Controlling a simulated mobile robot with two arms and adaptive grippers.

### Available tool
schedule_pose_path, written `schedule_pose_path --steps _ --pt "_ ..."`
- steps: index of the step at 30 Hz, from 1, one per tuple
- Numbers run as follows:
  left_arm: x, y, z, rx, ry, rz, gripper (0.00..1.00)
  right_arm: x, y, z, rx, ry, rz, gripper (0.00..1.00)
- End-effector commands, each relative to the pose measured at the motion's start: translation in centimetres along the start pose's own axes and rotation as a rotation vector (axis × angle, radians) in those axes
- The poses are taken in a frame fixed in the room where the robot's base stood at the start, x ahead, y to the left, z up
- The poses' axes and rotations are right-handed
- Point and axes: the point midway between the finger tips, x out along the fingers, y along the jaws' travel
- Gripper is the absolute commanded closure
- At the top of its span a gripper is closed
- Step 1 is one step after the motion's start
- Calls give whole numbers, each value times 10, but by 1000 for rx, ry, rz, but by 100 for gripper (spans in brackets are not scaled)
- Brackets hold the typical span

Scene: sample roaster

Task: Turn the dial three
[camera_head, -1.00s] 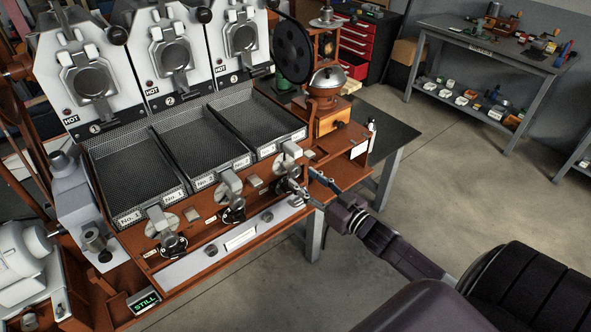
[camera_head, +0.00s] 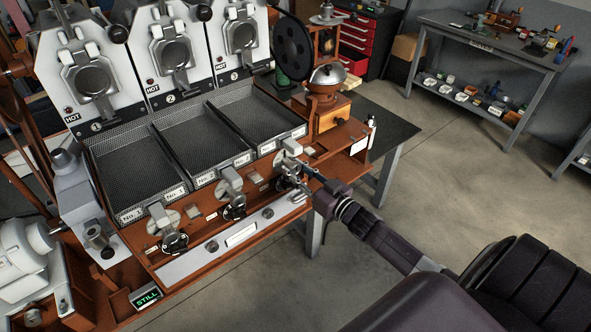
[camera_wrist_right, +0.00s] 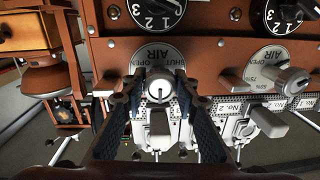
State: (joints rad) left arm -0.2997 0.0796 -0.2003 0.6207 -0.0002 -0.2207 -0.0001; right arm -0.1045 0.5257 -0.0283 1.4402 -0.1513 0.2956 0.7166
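Three black dials with white numbers sit along the wooden front panel of the roaster. The rightmost one, dial three, is mostly hidden behind my right gripper (camera_head: 300,181) in the head view. In the right wrist view, which is turned over, dial three (camera_wrist_right: 157,14) shows cut off at the top edge. My right gripper (camera_wrist_right: 162,92) has its two dark fingers apart. A silver air knob (camera_wrist_right: 159,88) on a round SHUT/OPEN AIR plate (camera_wrist_right: 157,50) shows between them; I cannot tell whether they touch it. My left gripper is out of view.
Dial two (camera_head: 234,209) and its air knob (camera_head: 229,180) are close on the left. Mesh trays (camera_head: 205,145) lie behind the panel. A copper and wood grinder (camera_head: 328,100) stands at the right end. Open floor lies to the right.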

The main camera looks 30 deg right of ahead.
Motion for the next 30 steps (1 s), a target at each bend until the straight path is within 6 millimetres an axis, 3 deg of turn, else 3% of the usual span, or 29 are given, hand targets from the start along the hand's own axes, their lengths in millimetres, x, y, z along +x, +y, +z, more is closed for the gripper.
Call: schedule_pose_path --steps 3,14,30 --pt "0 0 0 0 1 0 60 0 0 0 0 0 0 97" --pt "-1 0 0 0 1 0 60 0 1 0 -68 -5 1 97" --pt "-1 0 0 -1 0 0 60 0 1 -1 -518 -33 3 97"
